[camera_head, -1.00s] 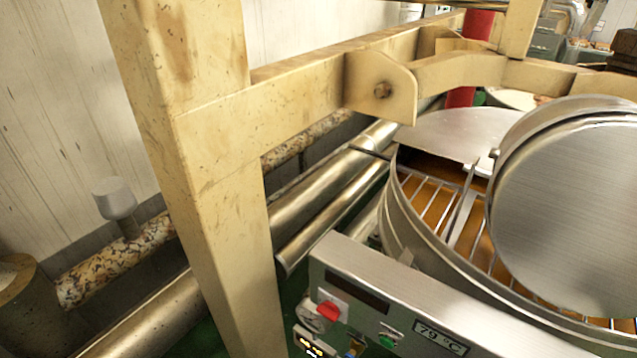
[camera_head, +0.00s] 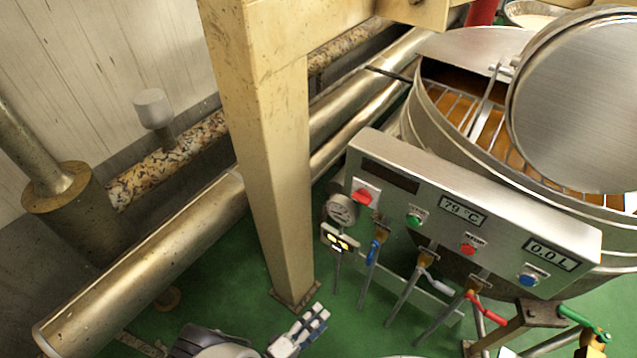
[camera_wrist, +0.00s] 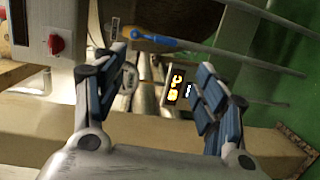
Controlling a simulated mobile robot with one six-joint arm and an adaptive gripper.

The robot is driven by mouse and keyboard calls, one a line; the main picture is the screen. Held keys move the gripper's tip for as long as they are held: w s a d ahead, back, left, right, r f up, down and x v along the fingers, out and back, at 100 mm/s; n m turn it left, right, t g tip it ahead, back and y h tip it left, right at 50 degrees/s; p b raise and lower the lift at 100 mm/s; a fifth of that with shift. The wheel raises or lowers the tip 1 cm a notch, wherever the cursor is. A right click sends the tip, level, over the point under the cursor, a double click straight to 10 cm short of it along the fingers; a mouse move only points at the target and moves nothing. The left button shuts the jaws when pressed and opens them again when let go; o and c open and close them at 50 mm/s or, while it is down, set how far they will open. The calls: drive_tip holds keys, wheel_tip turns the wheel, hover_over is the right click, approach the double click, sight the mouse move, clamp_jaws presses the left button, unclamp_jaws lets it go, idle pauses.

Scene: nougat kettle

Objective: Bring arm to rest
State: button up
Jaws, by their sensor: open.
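My gripper shows in the wrist view (camera_wrist: 165,95) with its two blue-padded fingers spread apart and nothing between them. In the head view part of my gripper (camera_head: 300,332) shows at the bottom edge, below the foot of the cream post. Past the fingers in the wrist view are a small lit display (camera_wrist: 175,88), a blue-handled valve (camera_wrist: 155,41) and a red knob (camera_wrist: 56,44). The fingers look clear of these. Most of my arm is out of the head view.
A cream steel post (camera_head: 270,170) stands close by. The kettle (camera_head: 440,120) has an open round lid (camera_head: 580,110) and a control panel (camera_head: 480,205) reading 79 °C and 0.0 L. Coloured valves (camera_head: 425,262) hang below it. Pipes (camera_head: 150,265) run along the wall. Green floor (camera_head: 215,305) shows between.

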drive_tip(key=w+d+r+m+g+y, duration=0.15)
drive_tip(key=w+r+m+g, duration=0.35)
drive_tip(key=r, duration=0.9)
drive_tip(key=d+r+m+g+y, duration=0.1)
drive_tip(key=d+r+m+g, duration=0.15)
drive_tip(key=r+g, duration=0.85)
drive_tip(key=s+d+r+t+y, duration=0.3)
drive_tip(key=s+r, duration=0.1)
drive_tip(key=r, duration=0.3)
drive_tip(key=s+d+r+m+t+y, duration=0.1)
drive_tip(key=s+d+r+t+y, duration=0.1)
drive_tip(key=r, duration=0.5)
drive_tip(key=s+d+r+t+y, duration=0.3)
drive_tip(key=s+d+r+y, duration=0.1)
drive_tip(key=r, duration=0.4)
drive_tip(key=s+d, duration=0.1)
drive_tip(key=s, duration=0.1)
drive_tip(key=shift+s+d+t+y, duration=0.25)
drive_tip(key=shift+s+t+y, duration=0.05)
drive_tip(key=shift+s+y, duration=0.1)
drive_tip(key=shift+m, duration=0.25)
